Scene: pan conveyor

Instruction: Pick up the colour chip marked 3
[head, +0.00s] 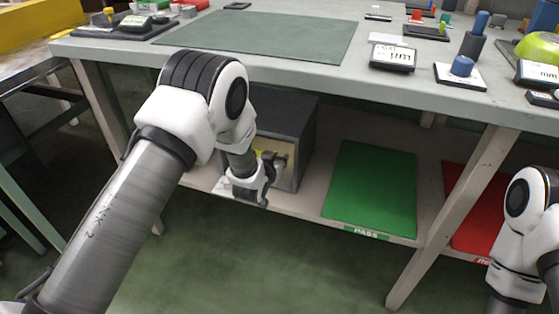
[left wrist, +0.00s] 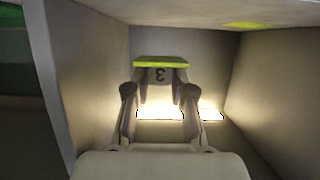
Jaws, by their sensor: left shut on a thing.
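The colour chip marked 3 (left wrist: 160,63) shows in the left wrist view, with a yellow-green edge and a grey face on which the 3 is upside down. My left gripper (left wrist: 160,90) is shut on it, one finger at each side. In the head view my left gripper (head: 272,163) reaches into the lit opening of a dark grey box (head: 298,125) on the lower shelf. A small yellow bit shows beside it there, and most of the chip is hidden. My right arm shows at the right edge; its gripper is out of view.
The box walls (left wrist: 270,80) stand close on both sides, and a yellow-green patch (left wrist: 247,25) shows at the upper right. A green PASS mat (head: 372,190) and a red mat (head: 478,205) lie on the shelf. The tabletop (head: 150,52) is above, with a grey-green mat (head: 265,35).

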